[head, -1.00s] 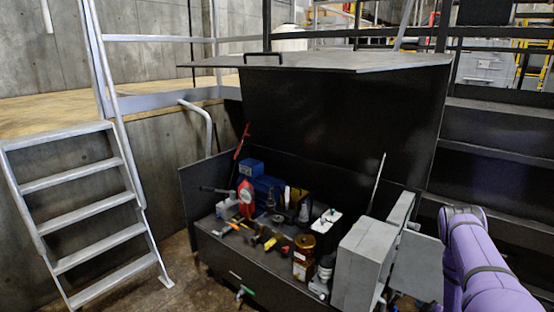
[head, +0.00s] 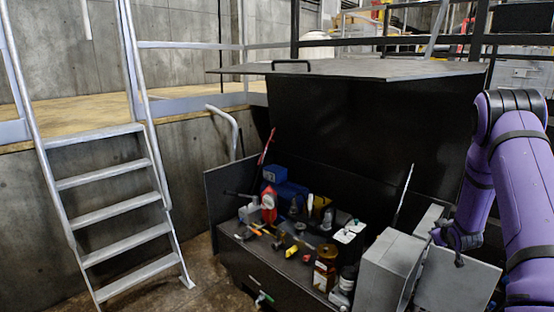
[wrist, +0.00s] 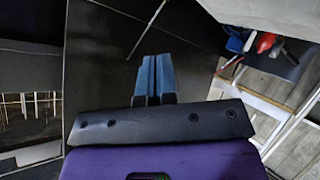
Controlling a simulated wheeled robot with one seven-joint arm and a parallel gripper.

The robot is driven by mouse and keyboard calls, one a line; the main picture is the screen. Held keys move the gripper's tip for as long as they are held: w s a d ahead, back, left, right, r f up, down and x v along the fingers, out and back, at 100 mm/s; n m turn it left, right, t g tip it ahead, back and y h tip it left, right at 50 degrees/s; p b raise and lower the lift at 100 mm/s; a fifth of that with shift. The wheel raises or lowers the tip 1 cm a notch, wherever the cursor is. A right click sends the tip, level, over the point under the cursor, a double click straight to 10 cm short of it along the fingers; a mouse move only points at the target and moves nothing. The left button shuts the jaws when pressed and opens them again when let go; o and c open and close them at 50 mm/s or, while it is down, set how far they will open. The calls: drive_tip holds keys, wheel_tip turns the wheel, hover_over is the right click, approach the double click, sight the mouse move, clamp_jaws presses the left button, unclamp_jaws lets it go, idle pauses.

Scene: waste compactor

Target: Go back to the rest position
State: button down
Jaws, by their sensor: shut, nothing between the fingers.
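My gripper (wrist: 153,76) shows in the wrist view with its two blue fingers side by side, shut and empty. In the head view my purple arm is at the right, raised and bent. Its lower part hangs by the grey box, and the fingertips cannot be made out there. A dark panel (wrist: 105,65) lies beyond the fingers in the wrist view.
An open black chest with a raised lid (head: 340,130) holds tools and bottles. A grey box (head: 388,268) stands at its right end, close to my arm. A metal ladder (head: 115,185) stands at the left. Some floor (head: 205,285) is clear between ladder and chest.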

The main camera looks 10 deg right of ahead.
drive_tip(key=s+a+r+m+g, duration=0.1)
drive_tip(key=a+r, duration=0.3)
drive_tip(key=r, duration=0.4)
drive_tip(key=a+r, duration=0.4)
drive_tip(key=r, duration=0.4)
drive_tip(key=s+a+r+m+g, duration=0.1)
drive_tip(key=s+a+r, duration=0.35)
drive_tip(key=r, duration=0.25)
drive_tip(key=s+a+r+m+g, duration=0.1)
drive_tip(key=s+a+r, duration=0.3)
drive_tip(key=a+r, duration=0.25)
drive_tip(key=s+a+r+g+y, duration=0.1)
drive_tip(key=s+a+r, duration=0.35)
drive_tip(key=s, duration=0.25)
drive_tip(key=s+a+r+y, duration=0.1)
drive_tip(key=s+a+r, duration=0.2)
drive_tip(key=s+a, duration=0.35)
drive_tip(key=s+a+g, duration=0.1)
drive_tip(key=s+a, duration=0.1)
drive_tip(key=s, duration=0.7)
drive_tip(key=s+a+g+y, duration=0.1)
drive_tip(key=s+a, duration=0.2)
drive_tip(key=s, duration=0.6)
drive_tip(key=shift+s+a+r, duration=0.15)
drive_tip(key=shift+s+a, duration=0.2)
drive_tip(key=shift+s, duration=0.05)
